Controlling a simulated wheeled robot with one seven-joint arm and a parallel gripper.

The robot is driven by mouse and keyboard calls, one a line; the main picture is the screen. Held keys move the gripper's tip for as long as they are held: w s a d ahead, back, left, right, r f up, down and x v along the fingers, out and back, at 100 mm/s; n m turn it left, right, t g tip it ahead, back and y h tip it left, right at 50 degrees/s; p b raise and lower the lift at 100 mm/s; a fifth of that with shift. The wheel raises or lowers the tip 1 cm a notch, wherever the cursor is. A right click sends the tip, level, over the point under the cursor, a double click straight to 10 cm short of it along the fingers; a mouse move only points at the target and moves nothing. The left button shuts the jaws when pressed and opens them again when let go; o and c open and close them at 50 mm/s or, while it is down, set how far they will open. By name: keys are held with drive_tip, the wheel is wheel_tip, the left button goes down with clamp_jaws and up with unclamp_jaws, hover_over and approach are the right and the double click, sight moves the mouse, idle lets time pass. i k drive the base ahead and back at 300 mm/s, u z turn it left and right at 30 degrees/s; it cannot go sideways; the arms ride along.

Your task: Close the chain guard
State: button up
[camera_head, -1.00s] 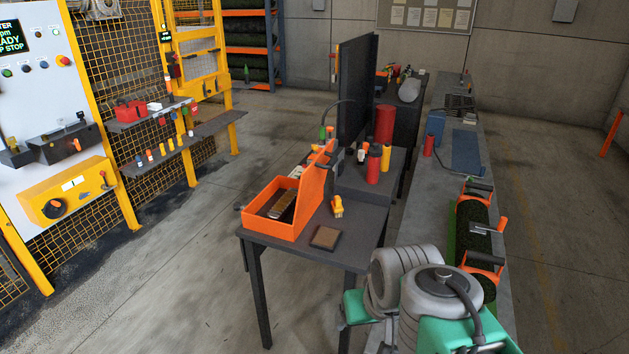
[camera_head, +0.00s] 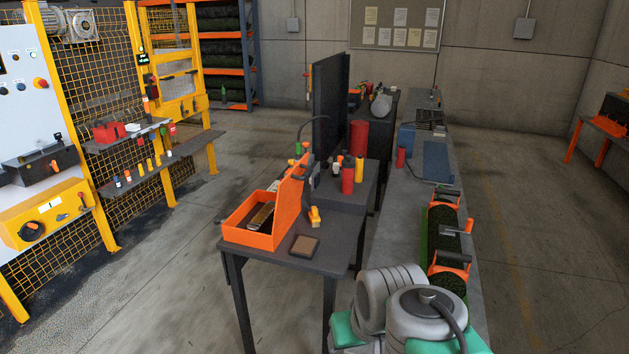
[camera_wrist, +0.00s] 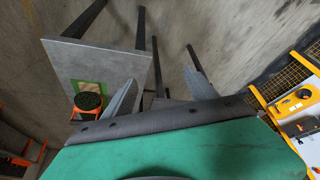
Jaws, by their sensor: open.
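No part is labelled as the chain guard. An orange box (camera_head: 238,238) on the dark table has a raised orange side panel (camera_head: 289,210), which may be the guard standing open. A brown and metal piece (camera_head: 262,215) lies inside the box. My gripper (camera_wrist: 163,78) shows in the wrist view with its two grey fingers apart and nothing between them. In the head view my grey and green arm is at the bottom, nearer than the box and right of it. My fingers are hidden in that view.
The dark table (camera_head: 330,255) also holds a brown pad (camera_head: 304,246) and a yellow piece (camera_head: 315,217). A grey bench (camera_head: 405,215) with an orange-ended turf roll (camera_head: 445,240) stands to the right. A yellow-framed machine (camera_head: 50,210) is left, with free floor between.

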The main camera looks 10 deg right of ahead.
sight(290, 190)
drive_tip(key=z, duration=0.05)
drive_tip(key=k, duration=0.25)
drive_tip(key=u, duration=0.9)
drive_tip(key=i, duration=1.05)
drive_tip(key=z, duration=0.05)
